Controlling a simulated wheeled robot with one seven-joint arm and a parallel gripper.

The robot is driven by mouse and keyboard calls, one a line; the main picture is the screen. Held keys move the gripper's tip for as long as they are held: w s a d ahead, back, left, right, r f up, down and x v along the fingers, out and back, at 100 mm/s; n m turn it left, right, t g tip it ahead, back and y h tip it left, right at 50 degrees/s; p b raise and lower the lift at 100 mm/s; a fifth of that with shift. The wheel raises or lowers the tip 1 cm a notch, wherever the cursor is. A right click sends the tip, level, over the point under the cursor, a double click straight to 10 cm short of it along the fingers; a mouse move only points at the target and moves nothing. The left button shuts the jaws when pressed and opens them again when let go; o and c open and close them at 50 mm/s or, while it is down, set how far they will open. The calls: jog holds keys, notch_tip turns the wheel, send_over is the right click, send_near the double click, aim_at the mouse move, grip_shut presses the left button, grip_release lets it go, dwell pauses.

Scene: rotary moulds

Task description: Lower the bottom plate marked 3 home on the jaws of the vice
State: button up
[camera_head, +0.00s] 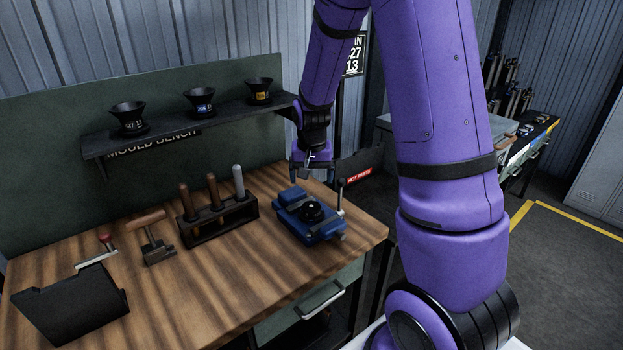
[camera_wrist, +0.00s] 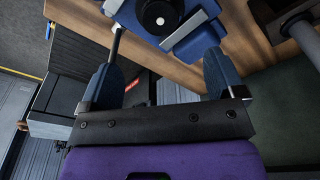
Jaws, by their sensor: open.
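A blue vice (camera_head: 325,232) stands near the right end of the wooden bench, and it also shows at the top of the wrist view (camera_wrist: 198,40). A dark round plate (camera_head: 312,210) lies on top of the vice, over its jaws; it shows in part in the wrist view (camera_wrist: 160,14). I cannot read a 3 on it, nor tell whether it is fully seated. My gripper (camera_head: 312,174) is behind and above the vice, apart from the plate. In the wrist view my gripper (camera_wrist: 163,62) has its two fingers wide apart with nothing between them.
Several dark cups stand on the shelf (camera_head: 185,125).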

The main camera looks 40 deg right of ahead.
notch_tip(320, 180, up, 7)
dwell(1.1)
dwell(0.4)
jog(key=s+a+r+n+t, duration=0.25)
jog(key=s+a+r, duration=0.45)
jog(key=s+r, duration=0.45)
jog(key=s+a+r+n, duration=0.2)
jog(key=s, duration=0.5)
jog(key=s+a+r+n+t, duration=0.1)
jog(key=s+a+r+n, duration=0.1)
jog(key=s, duration=0.4)
jog(key=shift+s+a+r+y, duration=0.35)
jog(key=shift+a+r+y, duration=0.1)
jog(key=shift+a, duration=0.15)
jog(key=shift+n+t, duration=0.25)
jog(key=shift+c, duration=0.4)
